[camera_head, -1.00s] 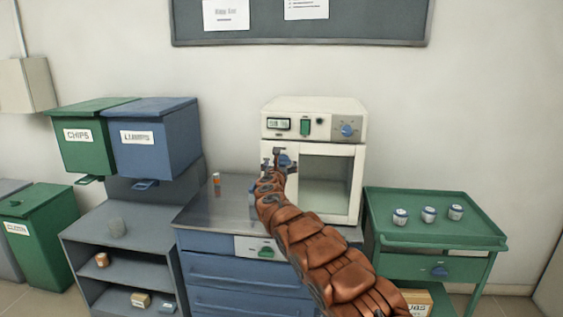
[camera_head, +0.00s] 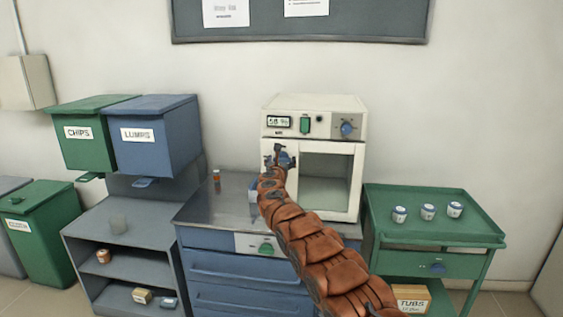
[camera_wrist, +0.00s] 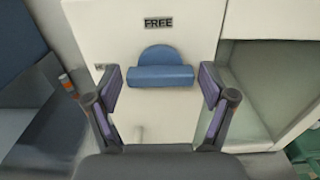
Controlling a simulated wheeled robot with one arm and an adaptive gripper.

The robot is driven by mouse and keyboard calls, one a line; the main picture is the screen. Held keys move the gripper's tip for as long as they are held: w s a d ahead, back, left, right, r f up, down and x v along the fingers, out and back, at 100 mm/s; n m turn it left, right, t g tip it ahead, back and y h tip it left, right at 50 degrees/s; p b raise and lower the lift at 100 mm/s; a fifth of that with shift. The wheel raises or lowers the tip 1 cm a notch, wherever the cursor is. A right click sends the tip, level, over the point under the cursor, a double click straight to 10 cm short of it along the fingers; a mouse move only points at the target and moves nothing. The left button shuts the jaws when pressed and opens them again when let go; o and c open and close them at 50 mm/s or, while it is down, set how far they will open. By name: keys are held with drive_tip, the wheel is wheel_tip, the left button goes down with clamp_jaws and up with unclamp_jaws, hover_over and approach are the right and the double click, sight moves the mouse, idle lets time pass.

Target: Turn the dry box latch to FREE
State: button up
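The dry box (camera_head: 315,115) is a cream cabinet with a glass door, standing on the steel-topped bench. Its blue latch (camera_wrist: 160,77) shows in the wrist view with its bar lying horizontal and a rounded plate behind it. A "FREE" label (camera_wrist: 158,22) sits on the panel straight above the latch. Another label (camera_wrist: 100,67) left of the latch is partly hidden by a finger. My gripper (camera_wrist: 161,88) is open, with one finger on each side of the latch bar and gaps between. In the head view my gripper (camera_head: 281,158) partly covers the latch.
A small orange-brown bottle (camera_head: 216,180) stands on the bench (camera_head: 205,212) left of the dry box. A green cart (camera_head: 400,238) with several small jars stands right. Blue and green bins (camera_head: 150,150) hang at the left.

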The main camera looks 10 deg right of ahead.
drive_tip(key=c, duration=0.8)
drive_tip(key=shift+o, duration=0.2)
drive_tip(key=shift+b, duration=0.3)
drive_tip(key=m+b, duration=0.8)
drive_tip(key=m, duration=0.1)
drive_tip(key=shift+f, duration=0.1)
drive_tip(key=shift+d+m+b, duration=0.2)
drive_tip(key=shift+m+b, duration=1.8)
drive_tip(key=shift+m, duration=2.4)
